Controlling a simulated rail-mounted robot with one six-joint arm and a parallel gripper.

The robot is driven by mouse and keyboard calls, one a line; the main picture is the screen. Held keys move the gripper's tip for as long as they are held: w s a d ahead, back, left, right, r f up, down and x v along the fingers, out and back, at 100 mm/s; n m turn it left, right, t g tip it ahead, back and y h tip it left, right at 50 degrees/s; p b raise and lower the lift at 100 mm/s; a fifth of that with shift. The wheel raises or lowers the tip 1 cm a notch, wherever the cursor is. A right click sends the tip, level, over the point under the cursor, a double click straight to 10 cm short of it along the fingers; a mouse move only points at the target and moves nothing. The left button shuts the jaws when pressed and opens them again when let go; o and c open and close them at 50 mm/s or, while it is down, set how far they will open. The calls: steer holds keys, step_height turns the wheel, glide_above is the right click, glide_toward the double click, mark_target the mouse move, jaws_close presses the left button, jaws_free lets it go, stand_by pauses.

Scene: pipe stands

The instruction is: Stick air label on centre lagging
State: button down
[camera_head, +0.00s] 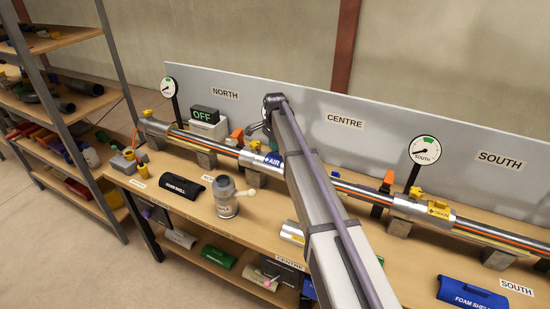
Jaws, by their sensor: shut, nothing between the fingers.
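A blue label reading AIR (274,160) sits on a silver lagging section (260,157) of the long pipe, just left of my arm. My gripper (255,128) is above and slightly left of that section, near the back board. It is shut and empty, small and partly hidden by its own wrist. The CENTRE sign (345,120) is on the board to the right of my arm. My arm hides part of the pipe below that sign, so I cannot tell what is on that stretch.
Orange cones (237,134) and a south gauge (424,150) stand along the pipe. A grey tin (226,198), a black foam shell (182,188) and a blue foam shell (472,293) are on the bench. A shelf rack (72,105) stands left.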

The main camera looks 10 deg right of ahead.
steer(key=shift+f+b, duration=0.75)
steer(key=shift+b, duration=0.05)
stand_by(0.7)
stand_by(1.7)
step_height(320, 180, up, 7)
steer(key=p, duration=0.7)
step_height(320, 180, up, 11)
steer(key=p, duration=1.1)
glide_above(275, 153)
steer(key=shift+w+f, duration=0.1)
